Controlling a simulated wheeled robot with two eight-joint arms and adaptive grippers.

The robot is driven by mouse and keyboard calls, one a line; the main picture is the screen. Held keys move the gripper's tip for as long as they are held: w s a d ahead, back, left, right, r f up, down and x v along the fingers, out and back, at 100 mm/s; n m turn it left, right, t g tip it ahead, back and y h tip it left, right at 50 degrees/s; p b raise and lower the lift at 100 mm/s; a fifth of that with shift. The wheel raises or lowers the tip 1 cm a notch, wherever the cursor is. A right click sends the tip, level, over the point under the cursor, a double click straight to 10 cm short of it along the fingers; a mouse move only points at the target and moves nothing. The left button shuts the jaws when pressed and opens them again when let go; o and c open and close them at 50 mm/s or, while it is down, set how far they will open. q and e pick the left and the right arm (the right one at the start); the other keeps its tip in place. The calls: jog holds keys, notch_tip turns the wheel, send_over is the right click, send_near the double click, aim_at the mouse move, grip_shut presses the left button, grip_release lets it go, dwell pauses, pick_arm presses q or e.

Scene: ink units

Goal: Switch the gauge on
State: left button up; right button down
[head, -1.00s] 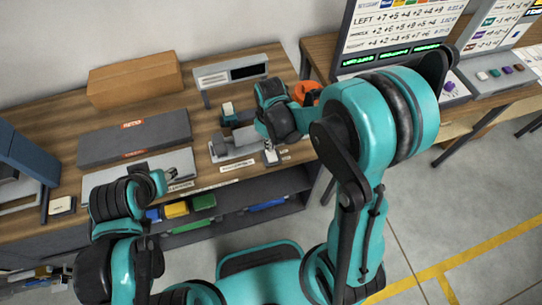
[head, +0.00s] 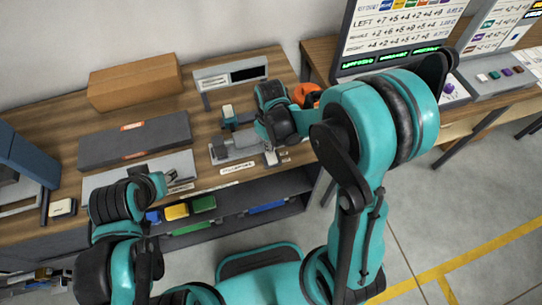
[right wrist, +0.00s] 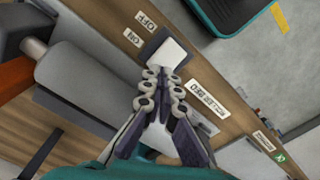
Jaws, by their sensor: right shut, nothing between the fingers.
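A light grey housing with a dark display window (head: 232,72), which looks like the gauge, stands at the back of the wooden bench. Its window looks black. In the right wrist view, a pale switch plate (right wrist: 172,53) sits beside the ON label (right wrist: 132,37) and OFF label (right wrist: 147,21). My right gripper (right wrist: 165,77) is shut and empty, its tips at or just above the plate; contact cannot be told. In the head view it (head: 271,158) is at the bench front, right of the grey roller (head: 238,150). My left gripper (head: 172,177) is over the left bench; its fingers are too small to judge.
The ROLLER BED label (right wrist: 207,106) lies along the bench edge. A cardboard box (head: 135,80) and a long grey case (head: 135,140) are on the left. An orange round object (head: 306,94) is behind my right wrist. A console (head: 400,55) stands right.

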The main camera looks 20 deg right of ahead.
jog(key=shift+f+b, duration=1)
jog(key=shift+f, duration=0.1)
dwell(0.6)
jog(key=shift+r, duration=0.1)
jog(key=shift+r+p, duration=2.7)
jog(key=shift+r, duration=0.8)
jog(key=s+d+r+m+t+b, duration=0.4)
jog(key=s+r+m+t+b, duration=0.2)
jog(key=s, duration=0.4)
jog(key=shift+s+d+r+t+b, duration=0.15)
jog(key=shift+d+r+t+b, duration=0.2)
jog(key=shift+r+t, duration=0.2)
